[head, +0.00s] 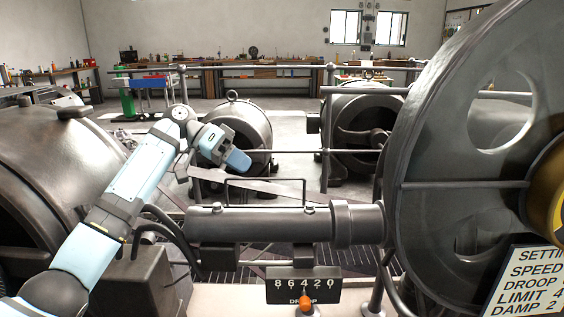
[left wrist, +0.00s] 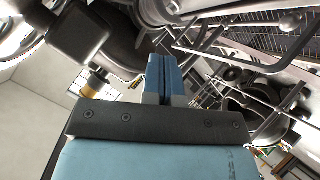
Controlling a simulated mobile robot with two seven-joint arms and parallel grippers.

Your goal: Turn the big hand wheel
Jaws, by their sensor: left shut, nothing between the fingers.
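A large dark grey wheel (head: 430,150) with a round hole through its disc fills the right side of the head view. It looks like the big hand wheel; its right part runs out of the frame. A thick horizontal shaft (head: 265,224) leads up to it from the left. My left gripper (head: 240,161) is above and behind this shaft, well to the left of the wheel and apart from it. Its blue fingers (left wrist: 162,78) are shut together and empty in the left wrist view. My right gripper is not in view.
A thin bent rail (head: 265,180) stands over the shaft. A counter plate (head: 304,285) with an orange knob (head: 305,301) is below it, and a sign (head: 530,283) at lower right. Large round machines (head: 238,125) stand behind. Workbenches line the far wall.

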